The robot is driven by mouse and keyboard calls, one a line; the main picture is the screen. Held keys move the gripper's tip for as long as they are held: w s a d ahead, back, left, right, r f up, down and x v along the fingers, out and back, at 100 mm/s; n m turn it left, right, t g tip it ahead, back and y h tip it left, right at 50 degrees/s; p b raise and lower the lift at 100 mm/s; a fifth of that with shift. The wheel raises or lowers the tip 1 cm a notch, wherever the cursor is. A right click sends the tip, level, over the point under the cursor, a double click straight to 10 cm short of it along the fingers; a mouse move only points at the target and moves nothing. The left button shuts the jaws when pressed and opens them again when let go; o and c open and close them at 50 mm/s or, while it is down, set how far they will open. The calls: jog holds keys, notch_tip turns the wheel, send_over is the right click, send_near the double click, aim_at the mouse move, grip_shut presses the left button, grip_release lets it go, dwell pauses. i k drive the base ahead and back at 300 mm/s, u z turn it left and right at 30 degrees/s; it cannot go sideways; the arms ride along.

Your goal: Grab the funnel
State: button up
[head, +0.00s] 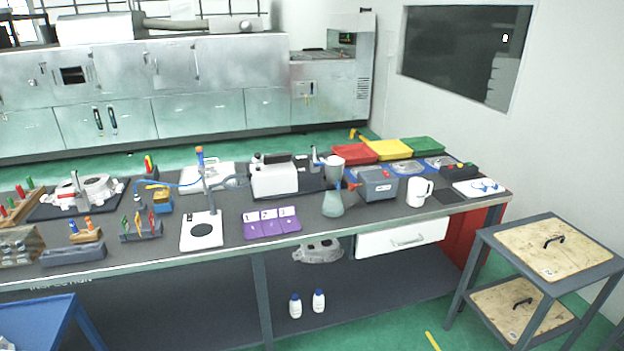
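A pale, wide-mouthed piece that looks like the funnel (335,171) shows on the long workbench, right of centre. It is directly above the neck of a greenish conical flask (333,205). I cannot tell whether it sits in the flask's mouth or stands just behind it. My gripper is not in view.
A grey box (376,185) and a white mug (419,192) stand right of the flask. Purple numbered cards (271,223) and a white stand (202,230) lie left. Red (354,153), yellow and green bins line the back. Floor before the workbench (258,255) looks clear; a trolley (487,236) stands right.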

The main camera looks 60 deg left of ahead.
aim_at(334, 166)
jog(key=z, duration=0.15)
jog(key=k, duration=0.7)
jog(key=u, duration=2.3)
jog(key=i, duration=0.75)
jog(key=u, duration=0.1)
